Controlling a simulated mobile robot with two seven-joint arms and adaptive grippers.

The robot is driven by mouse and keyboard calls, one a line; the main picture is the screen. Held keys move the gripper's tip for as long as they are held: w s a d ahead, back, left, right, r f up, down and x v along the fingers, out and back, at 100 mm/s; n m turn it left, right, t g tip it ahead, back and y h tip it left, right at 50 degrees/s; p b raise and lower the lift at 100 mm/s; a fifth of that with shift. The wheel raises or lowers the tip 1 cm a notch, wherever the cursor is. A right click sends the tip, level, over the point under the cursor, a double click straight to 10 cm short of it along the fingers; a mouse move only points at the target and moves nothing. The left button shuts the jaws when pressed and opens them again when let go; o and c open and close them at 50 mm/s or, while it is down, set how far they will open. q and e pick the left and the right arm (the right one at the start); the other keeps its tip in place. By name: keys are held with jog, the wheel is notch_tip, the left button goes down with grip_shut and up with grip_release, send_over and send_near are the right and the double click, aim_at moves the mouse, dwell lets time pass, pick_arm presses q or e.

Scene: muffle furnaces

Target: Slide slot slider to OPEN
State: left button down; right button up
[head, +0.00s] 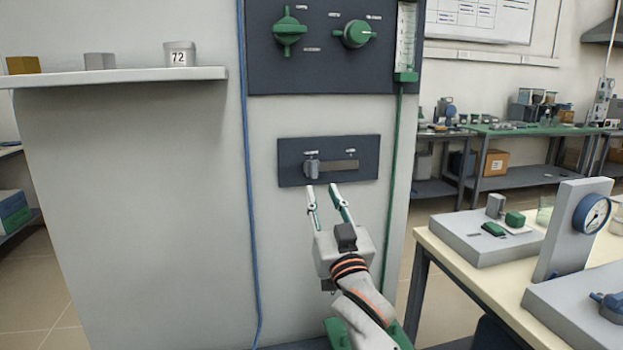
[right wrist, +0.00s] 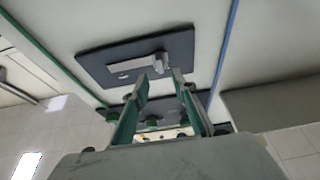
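The slot slider (head: 312,167) is a small grey knob at the left end of a horizontal slot (head: 340,165) in a dark blue panel (head: 298,180) on the pale cabinet front. Small labels stand above each end of the slot, too small to read. My right gripper (head: 323,188) is open and empty, its fingertips just below the slider. In the right wrist view the slider (right wrist: 161,62) shows just beyond the space between the open fingers (right wrist: 158,78). It cannot be told whether a finger touches it. My left gripper is not in view.
A larger dark panel above carries two green knobs (head: 289,30) (head: 356,34) and a flow gauge (head: 406,40). A blue tube (head: 249,180) and a green tube (head: 392,190) run down either side. A table (head: 450,255) with instruments stands at right.

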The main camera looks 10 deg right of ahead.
aim_at(315, 171)
jog(key=b+x, duration=0.1)
jog(key=x, duration=0.3)
jog(key=shift+w+r, duration=0.15)
jog(key=shift+w, duration=0.2)
jog(key=shift+x, duration=0.95)
jog(key=shift+w+r, duration=0.35)
jog(key=shift+w, duration=0.05)
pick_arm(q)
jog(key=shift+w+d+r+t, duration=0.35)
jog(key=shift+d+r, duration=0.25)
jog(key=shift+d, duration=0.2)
pick_arm(e)
grip_shut()
jog(key=shift+r, duration=0.1)
